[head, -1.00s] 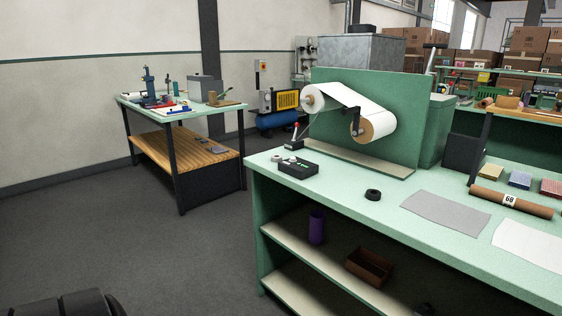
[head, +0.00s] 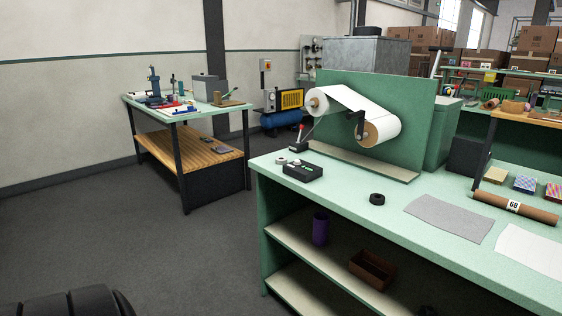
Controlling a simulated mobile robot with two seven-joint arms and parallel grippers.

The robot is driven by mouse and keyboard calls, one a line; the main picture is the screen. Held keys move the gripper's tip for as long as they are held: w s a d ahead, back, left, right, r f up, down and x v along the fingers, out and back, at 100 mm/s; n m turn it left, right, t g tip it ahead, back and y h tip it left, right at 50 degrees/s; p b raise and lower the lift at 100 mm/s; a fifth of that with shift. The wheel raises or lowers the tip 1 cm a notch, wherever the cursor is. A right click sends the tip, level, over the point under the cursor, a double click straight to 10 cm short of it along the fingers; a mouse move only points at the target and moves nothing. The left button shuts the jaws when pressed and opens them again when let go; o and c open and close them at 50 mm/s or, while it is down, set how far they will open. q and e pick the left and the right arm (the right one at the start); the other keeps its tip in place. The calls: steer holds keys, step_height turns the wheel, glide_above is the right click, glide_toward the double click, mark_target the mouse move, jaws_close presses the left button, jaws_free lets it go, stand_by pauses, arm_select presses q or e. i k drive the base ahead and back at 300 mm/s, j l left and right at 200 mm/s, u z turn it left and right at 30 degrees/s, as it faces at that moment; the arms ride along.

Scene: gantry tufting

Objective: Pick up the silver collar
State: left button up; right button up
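A small silver-grey ring (head: 281,161), which looks like the silver collar, lies at the far left end of the green bench top (head: 330,199). It sits beside a black block (head: 302,172) with small light round parts on it. The ring is small in the picture, so its details are hard to tell. A black ring (head: 377,199) lies apart from it, nearer the middle of the bench. Neither of my grippers shows in the head view.
A paper roll (head: 381,131) on a green upright panel stands behind the bench top. A grey sheet (head: 448,218), a white sheet (head: 530,252) and a brown tube (head: 490,201) lie to the right. Open floor (head: 190,245) lies left of the bench.

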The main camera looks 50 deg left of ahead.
mark_target(279, 160)
steer(key=i+j+u, duration=0.15)
steer(key=u, duration=0.2)
steer(key=i+j+u, duration=0.2)
steer(key=u, duration=0.15)
steer(key=i+j+u, duration=0.15)
steer(key=u, duration=0.2)
steer(key=i, duration=0.05)
